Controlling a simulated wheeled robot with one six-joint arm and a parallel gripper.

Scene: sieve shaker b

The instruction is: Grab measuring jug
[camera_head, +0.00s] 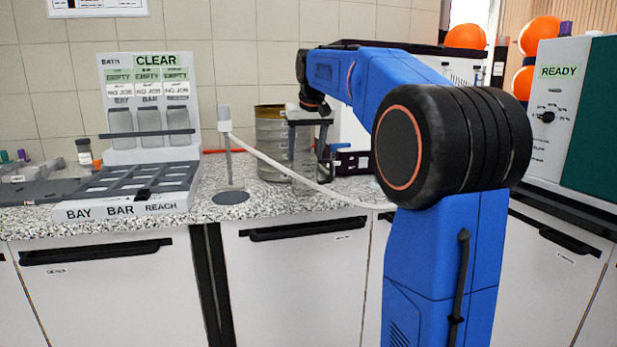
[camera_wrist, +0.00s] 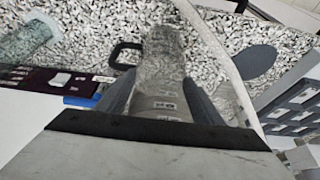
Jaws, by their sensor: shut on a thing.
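The measuring jug (camera_wrist: 160,75) is clear, with pale printed marks and a dark loop handle on its left in the wrist view. My gripper (camera_wrist: 160,100) is shut on it, with one dark finger on each side of its body. In the head view the jug (camera_head: 302,155) is a see-through shape at the counter, below my gripper (camera_head: 308,120) and just right of a metal cylinder. Its dark handle shows on its right there. I cannot tell whether its base touches the counter.
The brass-topped metal cylinder (camera_head: 270,150) stands close on the left. A post with a pale hose (camera_head: 290,172) runs across the counter in front. A bay rack (camera_head: 130,190) is at left, and a READY machine (camera_head: 560,115) at right.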

